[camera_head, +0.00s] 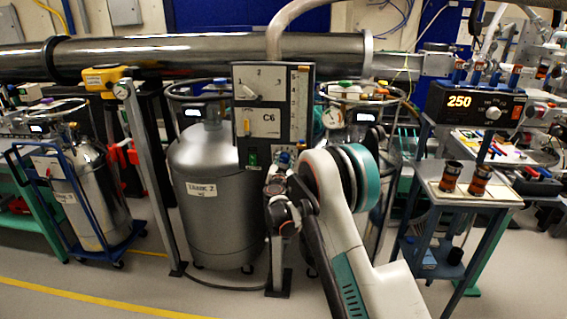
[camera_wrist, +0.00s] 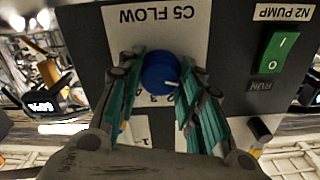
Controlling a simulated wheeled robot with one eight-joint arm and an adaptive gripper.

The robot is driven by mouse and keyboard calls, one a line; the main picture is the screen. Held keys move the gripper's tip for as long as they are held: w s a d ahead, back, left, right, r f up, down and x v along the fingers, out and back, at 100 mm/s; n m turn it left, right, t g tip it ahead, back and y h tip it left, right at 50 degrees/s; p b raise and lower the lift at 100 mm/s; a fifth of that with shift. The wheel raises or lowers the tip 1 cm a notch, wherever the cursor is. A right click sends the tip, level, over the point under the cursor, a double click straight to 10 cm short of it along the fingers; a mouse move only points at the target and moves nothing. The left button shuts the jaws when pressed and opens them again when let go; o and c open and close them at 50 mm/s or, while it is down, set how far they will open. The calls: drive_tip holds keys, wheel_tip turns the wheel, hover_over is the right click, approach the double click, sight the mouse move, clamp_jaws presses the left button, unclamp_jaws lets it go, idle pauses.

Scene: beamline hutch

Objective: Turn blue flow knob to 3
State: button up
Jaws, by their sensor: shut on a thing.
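The blue flow knob (camera_wrist: 160,70) sits on a white plate marked C5 FLOW (camera_wrist: 150,16), which appears upside down in the wrist view. My gripper (camera_wrist: 160,88) has its two teal-padded fingers closed on either side of the knob. A white pointer mark on the knob faces the lower right in this view. Dial numerals show partly below the knob, between the fingers; the fingers hide the rest, so the exact setting cannot be read. In the head view my gripper (camera_head: 282,182) is at the lower part of the upright control panel (camera_head: 305,130), and my arm hides part of it.
A green N2 PUMP switch (camera_wrist: 277,52) is right of the knob in the wrist view. A large grey tank (camera_head: 203,200) stands left of the panel.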

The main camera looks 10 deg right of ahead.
drive_tip(key=m, duration=0.8)
drive_tip(key=shift+m, duration=0.3)
drive_tip(key=m, duration=0.4)
drive_tip(key=shift+m, duration=0.3)
drive_tip(key=shift+m+p, duration=0.3)
drive_tip(key=shift+m, duration=1.7)
drive_tip(key=o, duration=1.1)
drive_tip(key=shift+c, duration=0.2)
